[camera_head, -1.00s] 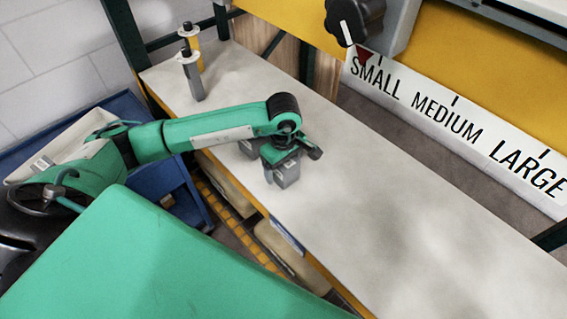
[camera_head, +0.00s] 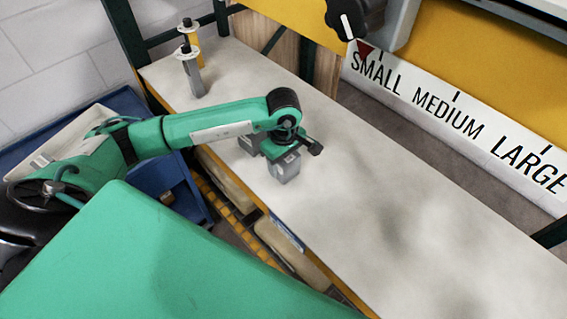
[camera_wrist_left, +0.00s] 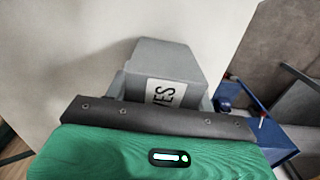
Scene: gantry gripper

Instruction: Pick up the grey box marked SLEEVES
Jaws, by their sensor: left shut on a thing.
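The grey box marked SLEEVES (camera_head: 284,172) is at the bench's front edge in the head view, below my left gripper (camera_head: 282,148). I cannot tell whether the box is clear of the bench. A second grey box (camera_head: 248,145) is just left of it, partly hidden by my arm. My right gripper is not in view.
The pale bench (camera_head: 400,235) is clear to the right. Grey and yellow posts (camera_head: 193,76) with dark tops stand at its far left end. A SMALL, MEDIUM, LARGE scale (camera_head: 450,115) and a black knob (camera_head: 355,18) are behind. A blue tray (camera_head: 120,105) is at left.

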